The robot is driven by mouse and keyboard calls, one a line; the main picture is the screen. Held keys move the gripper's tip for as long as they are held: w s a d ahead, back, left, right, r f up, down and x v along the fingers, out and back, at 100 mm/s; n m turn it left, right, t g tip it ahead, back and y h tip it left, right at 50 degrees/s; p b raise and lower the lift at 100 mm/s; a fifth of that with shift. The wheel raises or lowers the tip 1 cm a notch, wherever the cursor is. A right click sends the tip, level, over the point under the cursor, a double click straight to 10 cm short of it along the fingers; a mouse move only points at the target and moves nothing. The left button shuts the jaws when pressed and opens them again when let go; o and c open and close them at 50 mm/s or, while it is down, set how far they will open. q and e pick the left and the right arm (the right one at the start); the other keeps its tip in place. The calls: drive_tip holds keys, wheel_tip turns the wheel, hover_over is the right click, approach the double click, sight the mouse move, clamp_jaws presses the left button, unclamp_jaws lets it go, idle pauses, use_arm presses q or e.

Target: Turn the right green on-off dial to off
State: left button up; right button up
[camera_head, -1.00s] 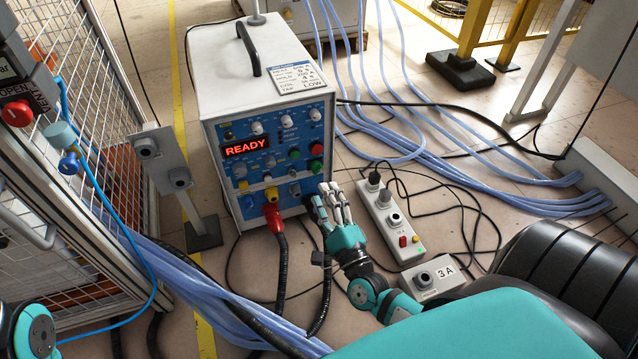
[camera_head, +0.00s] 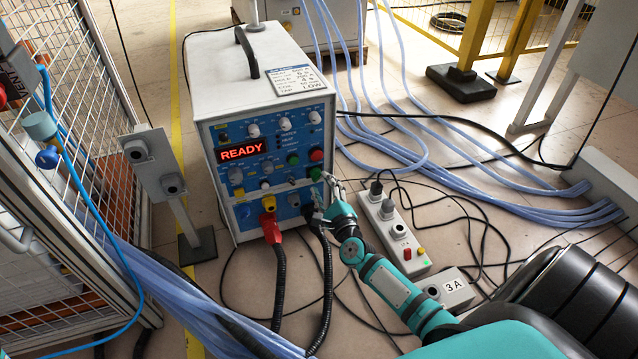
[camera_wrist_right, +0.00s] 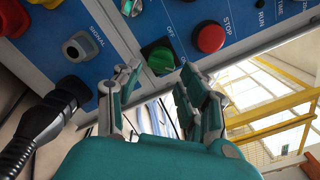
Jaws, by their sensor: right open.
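The right green on-off dial (camera_head: 315,173) is low on the right side of the heater's blue panel (camera_head: 264,185), below a red button (camera_head: 316,155). In the right wrist view the green dial (camera_wrist_right: 160,60) shows beside the red STOP button (camera_wrist_right: 208,38). I cannot tell which mark its handle points at. My right gripper (camera_head: 328,181) is close to the dial, and its open fingers (camera_wrist_right: 155,80) straddle the dial's line with nothing between them. I cannot tell whether a fingertip touches the panel. My left gripper is out of view.
The display (camera_head: 242,150) reads READY. A red connector (camera_head: 270,226) and a black cable plug (camera_head: 314,217) stick out below and left of my right gripper. A white power strip (camera_head: 393,228) lies on the floor to its right, among cables. A wire cage stands at left.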

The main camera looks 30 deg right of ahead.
sight(319, 179)
drive_tip(key=shift+b+x, duration=0.4)
drive_tip(key=shift+x, duration=1.4)
clamp_jaws()
